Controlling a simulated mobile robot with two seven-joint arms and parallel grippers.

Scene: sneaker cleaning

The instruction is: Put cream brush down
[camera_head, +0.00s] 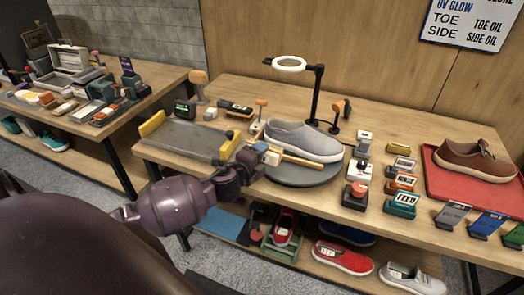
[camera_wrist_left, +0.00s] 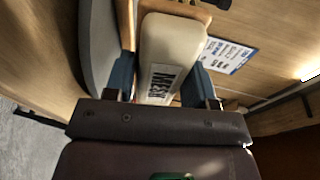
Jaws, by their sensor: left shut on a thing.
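My left gripper (camera_head: 262,150) is shut on the cream brush (camera_head: 273,158), above the front left of the round grey turntable (camera_head: 305,178). A wooden handle (camera_head: 302,161) shows to the right of the gripper, in front of the grey sneaker (camera_head: 305,141) on the turntable. I cannot tell whether the brush touches anything below. My right gripper is in neither view.
A grey tray with yellow ends (camera_head: 180,138) lies left of the gripper. A black ring lamp (camera_head: 316,95) stands behind the sneaker. Several small labelled items, such as a green FEED block (camera_head: 401,204), stand on the right. A red tray (camera_head: 450,180) holds a brown shoe (camera_head: 474,159).

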